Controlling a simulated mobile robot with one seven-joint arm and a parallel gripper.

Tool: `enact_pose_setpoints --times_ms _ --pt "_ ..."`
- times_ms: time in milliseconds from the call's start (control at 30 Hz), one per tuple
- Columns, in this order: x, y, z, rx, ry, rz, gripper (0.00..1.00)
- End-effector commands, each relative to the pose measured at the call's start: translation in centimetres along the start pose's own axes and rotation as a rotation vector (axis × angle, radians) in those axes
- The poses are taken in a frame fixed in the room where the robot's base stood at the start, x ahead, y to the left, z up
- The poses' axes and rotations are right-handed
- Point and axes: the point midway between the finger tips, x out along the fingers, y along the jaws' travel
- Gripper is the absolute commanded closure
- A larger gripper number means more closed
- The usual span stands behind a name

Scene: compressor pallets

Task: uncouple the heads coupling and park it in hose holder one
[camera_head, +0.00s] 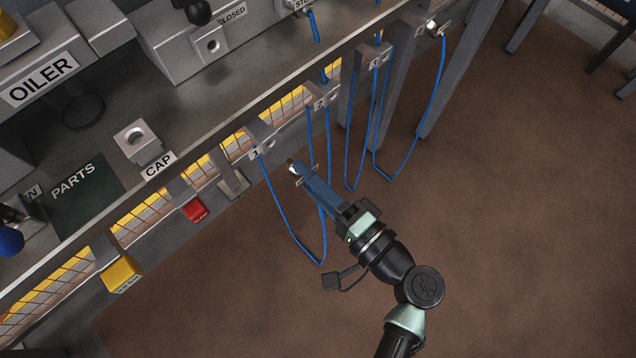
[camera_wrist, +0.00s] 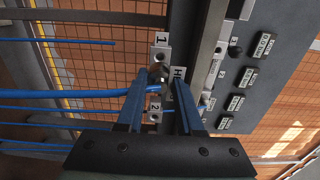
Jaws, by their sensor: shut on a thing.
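My gripper (camera_head: 299,174) has long blue fingers and is shut on the heads coupling (camera_head: 291,164), a small metal piece. The coupling also shows between the fingertips in the wrist view (camera_wrist: 158,74), with a label starting with "H" beside it. A blue hose runs left from near the fingertips there. Hose holder one (camera_head: 256,150), a bracket marked 1, is up and left of the coupling in the head view. The coupling is apart from it. In the wrist view, holder one (camera_wrist: 163,53) shows a hole just beyond the fingertips.
Holder two (camera_head: 320,100) and holder three (camera_head: 376,58) follow along the rail, with blue hoses hanging below. A red tag (camera_head: 195,211) and a yellow tag (camera_head: 121,274) hang at the bench edge. The cap block (camera_head: 138,142) stands on the bench. The brown floor is clear at right.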

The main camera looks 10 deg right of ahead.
Motion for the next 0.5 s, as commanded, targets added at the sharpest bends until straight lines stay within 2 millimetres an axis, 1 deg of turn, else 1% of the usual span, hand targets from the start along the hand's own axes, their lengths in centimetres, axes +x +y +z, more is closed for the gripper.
enact_pose_setpoints --times_ms 100,200,333,500 --pt "1.2 0.0 0.0 -0.001 -0.002 -0.001 1.0" --pt "2.0 0.0 0.0 -0.001 -0.001 0.0 1.0" --pt "2.7 0.0 0.0 0.0 -0.002 0.0 1.0" --pt "3.1 0.0 0.0 0.0 0.0 0.0 1.0"
